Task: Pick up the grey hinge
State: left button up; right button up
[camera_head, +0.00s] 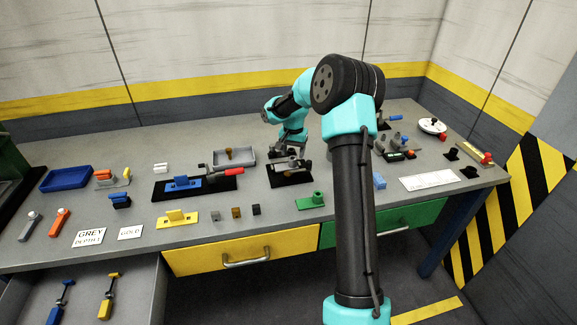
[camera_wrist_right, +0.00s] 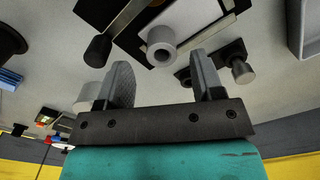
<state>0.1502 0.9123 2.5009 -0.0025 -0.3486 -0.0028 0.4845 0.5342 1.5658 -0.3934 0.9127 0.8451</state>
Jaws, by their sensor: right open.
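My right gripper (camera_head: 290,158) is low over the black base plate (camera_head: 290,180) at the middle of the bench. In the right wrist view the gripper (camera_wrist_right: 162,72) is open, with its two grey fingers apart and nothing clearly between them. A light grey part with a round hollow barrel (camera_wrist_right: 161,48) lies just beyond the fingertips, between their lines. It looks like the grey hinge, but I cannot tell for sure. In the head view the gripper and arm partly hide this spot. My left gripper is in neither view.
A grey tray (camera_head: 233,158) stands behind left of the gripper. A blue block on a black plate with a red-handled clamp (camera_head: 228,172) sits at its left. A green part (camera_head: 309,201) is in front. Dark knobbed parts (camera_wrist_right: 238,66) lie near the right finger.

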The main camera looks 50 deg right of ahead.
aim_at(293, 159)
jog(key=shift+f, duration=2)
jog(key=shift+a, duration=0.1)
jog(key=shift+c, duration=0.2)
grip_shut()
